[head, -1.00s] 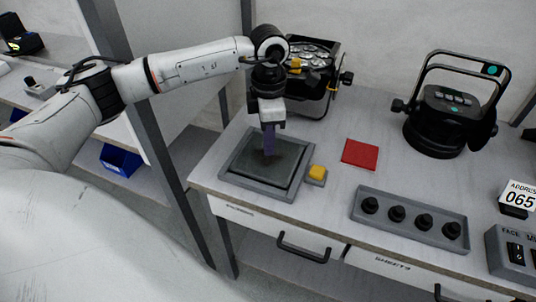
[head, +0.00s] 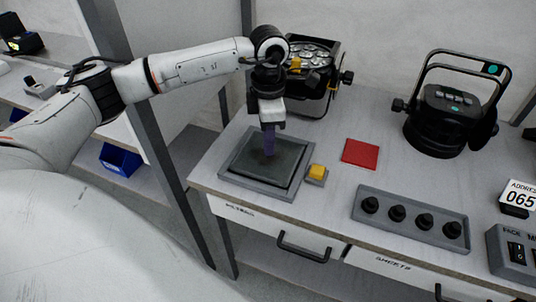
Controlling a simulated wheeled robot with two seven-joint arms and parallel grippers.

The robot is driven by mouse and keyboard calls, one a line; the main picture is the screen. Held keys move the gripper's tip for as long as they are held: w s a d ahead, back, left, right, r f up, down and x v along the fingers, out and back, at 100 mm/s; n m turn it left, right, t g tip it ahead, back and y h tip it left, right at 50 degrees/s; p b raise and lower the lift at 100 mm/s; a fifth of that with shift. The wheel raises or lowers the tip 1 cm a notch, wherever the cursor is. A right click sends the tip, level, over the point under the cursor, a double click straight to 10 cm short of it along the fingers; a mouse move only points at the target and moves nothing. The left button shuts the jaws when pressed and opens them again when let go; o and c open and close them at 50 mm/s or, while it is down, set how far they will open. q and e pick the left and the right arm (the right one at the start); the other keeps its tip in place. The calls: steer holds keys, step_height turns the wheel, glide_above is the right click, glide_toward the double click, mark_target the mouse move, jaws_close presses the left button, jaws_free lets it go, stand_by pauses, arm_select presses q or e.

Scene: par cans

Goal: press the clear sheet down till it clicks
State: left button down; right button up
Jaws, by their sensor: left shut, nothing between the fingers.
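My left gripper (head: 269,152) points straight down over the dark square pad in a grey frame (head: 237,178) at the left end of the bench. Its fingers are shut with nothing between them. The fingertips are at or just above the middle of the pad; I cannot tell whether they touch. A clear sheet cannot be made out with certainty; the pad's surface (head: 290,165) looks dark and flat. My right gripper is not in view.
A yellow button (head: 317,171) sits right of the frame. A red square (head: 361,153) lies further right. A grey tray (head: 383,224) holds several black knobs. One par can (head: 321,85) stands behind the gripper, another (head: 450,118) at the back right. Bare bench lies between them.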

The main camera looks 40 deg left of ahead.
arm_select(q)
steer(key=shift+f+b, duration=0.45)
steer(key=shift+f, duration=0.25)
steer(key=shift+r+p, duration=2.45)
steer(key=shift+r, duration=1.15)
